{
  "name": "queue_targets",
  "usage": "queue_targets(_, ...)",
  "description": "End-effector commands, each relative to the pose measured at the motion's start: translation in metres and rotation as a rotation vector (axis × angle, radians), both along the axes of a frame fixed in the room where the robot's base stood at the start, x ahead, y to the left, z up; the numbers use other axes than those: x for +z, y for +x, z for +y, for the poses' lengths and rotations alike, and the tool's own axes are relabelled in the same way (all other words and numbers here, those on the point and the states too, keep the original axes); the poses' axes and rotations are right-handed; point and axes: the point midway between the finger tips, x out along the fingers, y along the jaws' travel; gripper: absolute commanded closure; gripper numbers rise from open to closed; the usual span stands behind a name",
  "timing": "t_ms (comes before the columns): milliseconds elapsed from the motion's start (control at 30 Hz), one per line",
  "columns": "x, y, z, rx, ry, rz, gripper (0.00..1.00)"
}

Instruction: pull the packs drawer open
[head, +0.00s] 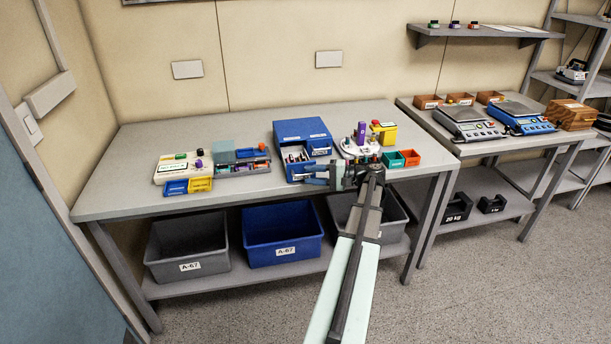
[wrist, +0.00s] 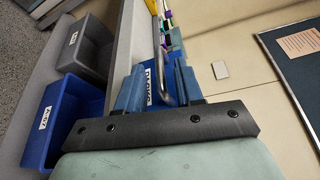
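The blue drawer cabinet (head: 301,130) stands on the bench. Its lower left drawer (head: 300,174) sticks out toward me, and small white and dark items show inside it. In the wrist view a blue front with a white label (wrist: 149,86) and a metal bar handle (wrist: 160,62) lies ahead of my gripper. My gripper (head: 314,175) is in front of the drawer; in the wrist view its two blue fingers (wrist: 160,88) stand apart, with the handle between them. I cannot tell whether a finger touches the handle. The label text is too small to read surely.
Left of the cabinet are a white device (head: 182,168), a grey-blue rack (head: 240,158) and yellow and blue bins (head: 188,186). Right of it are a pump with a purple part (head: 361,140) and green and orange bins (head: 401,158). Tubs (head: 283,238) sit below. The bench's front edge is close.

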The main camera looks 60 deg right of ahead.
Motion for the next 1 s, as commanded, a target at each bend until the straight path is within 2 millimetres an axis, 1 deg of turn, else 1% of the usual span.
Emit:
queue_targets(33,0.001,-0.01,-0.006,-0.004,0.0,0.0,0.64)
queue_targets(300,0.005,-0.058,-0.026,-0.003,0.0,0.0,0.64)
queue_targets(500,0.008,-0.084,-0.037,-0.001,0.0,0.0,0.64)
queue_targets(700,0.009,-0.096,-0.041,-0.001,0.0,0.0,0.64)
queue_targets(1000,0.009,-0.098,-0.042,0.0,0.0,0.001,0.64)
